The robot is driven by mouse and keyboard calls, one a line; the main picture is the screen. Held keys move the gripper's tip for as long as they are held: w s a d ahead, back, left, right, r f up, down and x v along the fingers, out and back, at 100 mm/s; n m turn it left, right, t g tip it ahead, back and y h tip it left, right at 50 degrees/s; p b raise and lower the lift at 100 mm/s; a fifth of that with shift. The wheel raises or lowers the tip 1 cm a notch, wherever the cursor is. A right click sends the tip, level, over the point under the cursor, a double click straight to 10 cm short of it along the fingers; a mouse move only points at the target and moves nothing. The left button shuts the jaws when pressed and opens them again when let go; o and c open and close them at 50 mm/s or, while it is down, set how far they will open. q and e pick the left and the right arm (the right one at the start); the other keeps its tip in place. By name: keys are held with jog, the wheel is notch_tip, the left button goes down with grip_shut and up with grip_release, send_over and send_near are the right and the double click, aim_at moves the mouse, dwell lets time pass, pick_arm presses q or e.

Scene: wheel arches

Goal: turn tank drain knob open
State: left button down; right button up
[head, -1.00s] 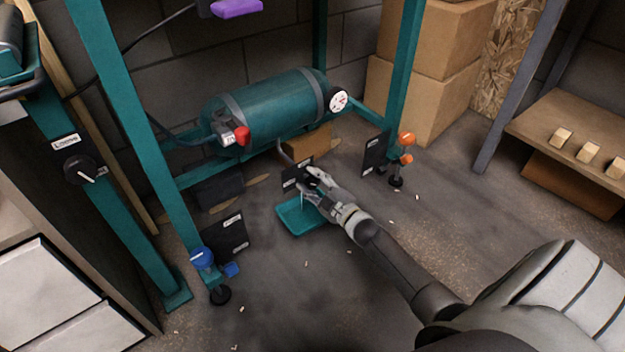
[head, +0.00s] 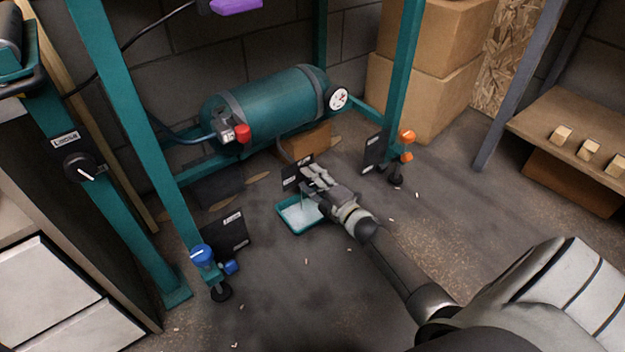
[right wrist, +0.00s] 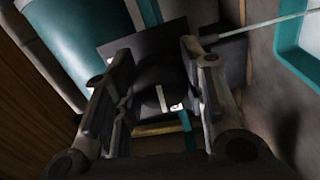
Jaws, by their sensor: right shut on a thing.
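The teal tank (head: 275,105) lies horizontally inside the frame, with a drain pipe below it. My right gripper (head: 308,178) is under the tank beside a black label plate (head: 290,179) and hides the knob in the head view. In the right wrist view the dark drain knob (right wrist: 158,92), with a white pointer line, is between the fingers of my right gripper (right wrist: 158,105), which is shut on it. A thin pale stream (right wrist: 265,25) runs toward the teal drip tray (right wrist: 290,50). In the head view the tray (head: 284,221) holds pale liquid. My left gripper is out of view.
A blue valve (head: 202,256) is on the left frame leg, and an orange one (head: 406,136) is on the right leg. A black rotary switch (head: 80,167) is at left. Cardboard boxes (head: 425,95) stand behind. The floor in front is mostly clear.

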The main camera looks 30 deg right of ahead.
dwell(0.3)
jog(key=o, duration=1)
jog(key=shift+o, duration=0.2)
jog(key=s, duration=1.2)
jog(key=shift+d, duration=0.4)
